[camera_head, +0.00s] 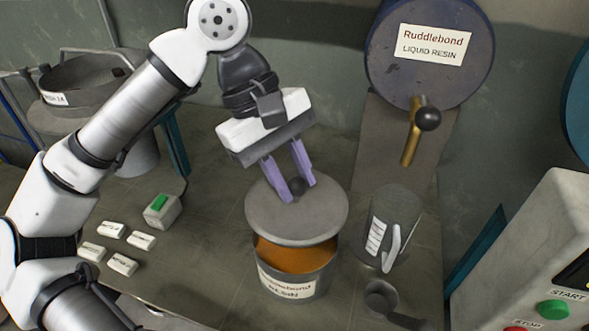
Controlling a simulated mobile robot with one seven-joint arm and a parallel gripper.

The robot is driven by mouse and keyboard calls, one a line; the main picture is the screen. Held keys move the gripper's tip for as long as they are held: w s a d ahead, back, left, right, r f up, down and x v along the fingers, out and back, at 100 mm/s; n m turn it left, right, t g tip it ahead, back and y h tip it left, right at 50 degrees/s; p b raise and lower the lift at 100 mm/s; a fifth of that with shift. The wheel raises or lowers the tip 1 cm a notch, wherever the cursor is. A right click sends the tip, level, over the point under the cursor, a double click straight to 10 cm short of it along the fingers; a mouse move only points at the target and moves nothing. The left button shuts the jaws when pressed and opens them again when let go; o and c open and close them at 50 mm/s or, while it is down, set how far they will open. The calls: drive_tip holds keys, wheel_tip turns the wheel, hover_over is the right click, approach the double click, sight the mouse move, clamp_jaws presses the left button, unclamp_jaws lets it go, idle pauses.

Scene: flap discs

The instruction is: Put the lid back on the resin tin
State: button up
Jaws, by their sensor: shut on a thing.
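The resin tin (290,285) stands upright on the bench, with a white label on its front and orange-brown resin showing inside. The round grey lid (297,222) is above the tin, its front edge raised clear of the tin's front rim. The lid hides the tin's back rim, so I cannot tell whether they touch there. My gripper (297,188) has its purple fingers shut on the lid's dark knob and points downward over the tin.
A clear jug (391,228) stands close to the tin's right, with a small dark cup (381,297) in front. A drum labelled liquid resin (428,75) with a brass tap (411,140) is behind. White blocks (122,264) and a green-button box (162,211) lie left. A control panel (540,270) is right.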

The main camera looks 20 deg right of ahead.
sight(291, 208)
drive_tip(key=shift+f+b, duration=1.15)
drive_tip(key=shift+f, duration=1.05)
wheel_tip(291, 208, down, 2)
drive_tip(key=shift+f+b, duration=0.1)
drive_tip(key=shift+b, duration=1)
drive_tip(key=shift+b, duration=0.5)
drive_tip(key=shift+f+b, duration=0.1)
drive_tip(key=shift+b, duration=0.5)
drive_tip(key=o, duration=1.6)
